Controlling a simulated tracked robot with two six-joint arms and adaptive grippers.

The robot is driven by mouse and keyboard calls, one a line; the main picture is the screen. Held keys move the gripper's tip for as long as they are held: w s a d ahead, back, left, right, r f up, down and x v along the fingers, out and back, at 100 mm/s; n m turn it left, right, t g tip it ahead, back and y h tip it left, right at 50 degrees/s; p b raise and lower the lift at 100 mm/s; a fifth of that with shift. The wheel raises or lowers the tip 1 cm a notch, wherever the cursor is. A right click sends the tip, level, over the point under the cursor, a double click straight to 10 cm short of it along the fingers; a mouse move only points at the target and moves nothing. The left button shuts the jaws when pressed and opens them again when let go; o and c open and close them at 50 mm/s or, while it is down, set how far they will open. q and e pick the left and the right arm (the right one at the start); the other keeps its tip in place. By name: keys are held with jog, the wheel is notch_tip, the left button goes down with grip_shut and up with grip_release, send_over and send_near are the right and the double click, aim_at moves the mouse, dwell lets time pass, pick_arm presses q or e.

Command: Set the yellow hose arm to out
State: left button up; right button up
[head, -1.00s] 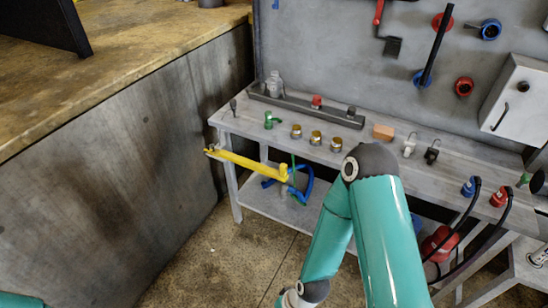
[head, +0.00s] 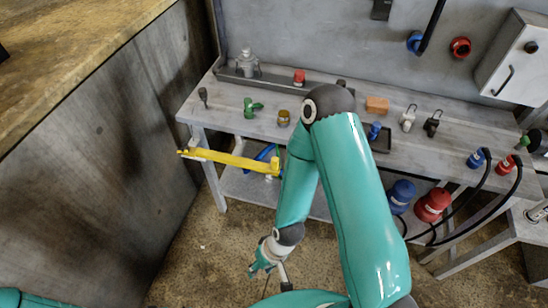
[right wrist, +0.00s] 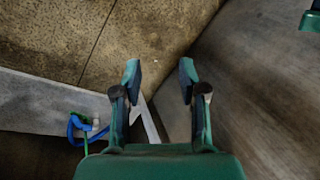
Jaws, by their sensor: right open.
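The yellow hose arm (head: 232,159) runs along the front edge of the workbench in the head view. Its right end is at a joint near the blue hose (head: 264,154), and its left end is by the bench's left corner. My right gripper (head: 253,271) is low in front of the bench, below the yellow arm and apart from it. In the right wrist view its two fingers (right wrist: 158,78) are spread with nothing between them. The blue hose (right wrist: 76,127) shows there at the left; the yellow arm does not show. My left gripper is not in view.
The workbench (head: 225,118) carries a green fitting (head: 250,107), an orange block (head: 377,104) and small valves. Blue (head: 402,192) and red (head: 433,204) containers are on the lower shelf. A large counter (head: 100,150) stands at the left. Floor between is clear.

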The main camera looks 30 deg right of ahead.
jog(key=shift+o, duration=0.9)
jog(key=shift+w+f, duration=0.1)
jog(key=shift+w, duration=0.05)
jog(key=w+d+f+m+t+h+b, duration=0.15)
jog(key=w+f+t+b, duration=0.3)
jog(key=w+b, duration=0.45)
jog(key=m+t+h+b, duration=0.7)
jog(key=h+b, duration=0.9)
jog(key=b, duration=1.1)
send_near(274, 163)
jog(key=shift+n+g, duration=0.25)
jog(key=x, duration=1.1)
jog(key=shift+w, duration=0.2)
jog(key=shift+r, duration=0.1)
